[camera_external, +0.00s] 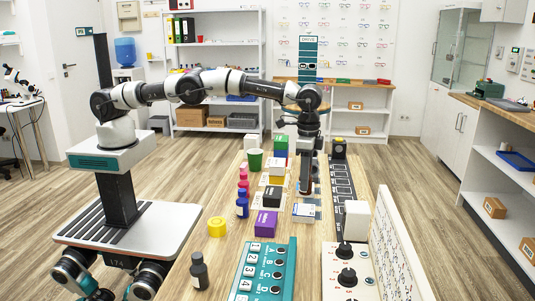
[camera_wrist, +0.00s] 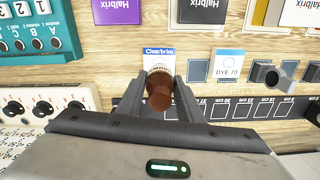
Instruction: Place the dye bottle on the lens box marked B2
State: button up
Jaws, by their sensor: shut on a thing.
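My gripper (camera_external: 305,190) is low over the middle of the table. In the wrist view my gripper (camera_wrist: 161,90) is shut on a brown bottle (camera_wrist: 159,98) with a pale ribbed band, likely the dye bottle. A white and blue Clearbrim pack (camera_wrist: 158,52) shows just beyond the fingertips; whether the bottle touches it cannot be told. A purple box (camera_external: 266,224), a black box (camera_external: 271,197) and other coloured boxes stand in rows to the left of my gripper. I can read no B2 mark on any of them. Purple (camera_wrist: 118,12) and black (camera_wrist: 203,10) Halbrix boxes show at the wrist view's top.
A teal panel (camera_external: 284,258) marked with numbers and letters lies at the near end. A white block (camera_external: 356,222) and knobbed panel (camera_external: 343,252) stand right.

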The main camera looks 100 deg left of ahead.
aim_at(305, 194)
jog(key=shift+f, duration=2.75)
jog(key=shift+f+b, duration=0.2)
jog(key=shift+b, duration=0.1)
jog(key=o, duration=1.1)
jog(key=shift+o, duration=0.2)
